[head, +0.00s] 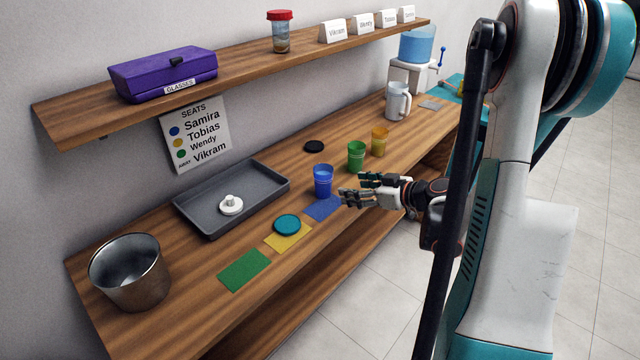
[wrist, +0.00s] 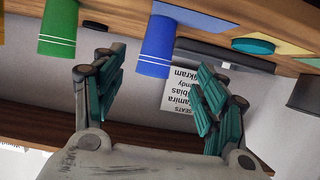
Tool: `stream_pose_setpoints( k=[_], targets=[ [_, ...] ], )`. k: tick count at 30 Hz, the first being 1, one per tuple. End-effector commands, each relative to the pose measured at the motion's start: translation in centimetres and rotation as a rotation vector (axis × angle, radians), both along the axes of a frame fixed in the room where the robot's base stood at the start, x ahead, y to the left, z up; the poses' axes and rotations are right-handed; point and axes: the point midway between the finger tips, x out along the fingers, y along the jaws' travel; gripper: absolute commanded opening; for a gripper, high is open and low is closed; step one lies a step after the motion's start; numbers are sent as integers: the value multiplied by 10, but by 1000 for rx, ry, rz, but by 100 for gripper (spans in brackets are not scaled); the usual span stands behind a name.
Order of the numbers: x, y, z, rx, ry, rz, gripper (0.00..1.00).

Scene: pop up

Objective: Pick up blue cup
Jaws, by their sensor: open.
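The blue cup (head: 323,182) stands upright on the wooden counter, just behind a blue mat (head: 325,208). In the head view my gripper (head: 350,190) is just to the right of the cup, fingers pointing left toward it. In the wrist view, which is upside down, the blue cup (wrist: 157,47) lies beyond and between the spread fingers of my gripper (wrist: 158,95). The fingers are open and nothing is between them. A gap shows between the cup and the fingers in the wrist view.
A green cup (head: 356,156) and a yellow cup (head: 379,141) stand behind and right of the blue cup. A black disc (head: 314,146) lies behind it. A grey tray (head: 190,222) is to the left. A shelf (head: 240,66) runs above the counter.

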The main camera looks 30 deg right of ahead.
Motion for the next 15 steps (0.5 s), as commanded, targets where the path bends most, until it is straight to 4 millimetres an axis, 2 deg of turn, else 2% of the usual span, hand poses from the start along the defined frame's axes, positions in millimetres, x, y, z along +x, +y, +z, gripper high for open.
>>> stream_pose_setpoints(
  k=[9, 15],
  targets=[
    [47, 19, -23, 2, -4, 4, 66],
    [68, 26, -31, 2, -3, 2, 66]
  ],
)
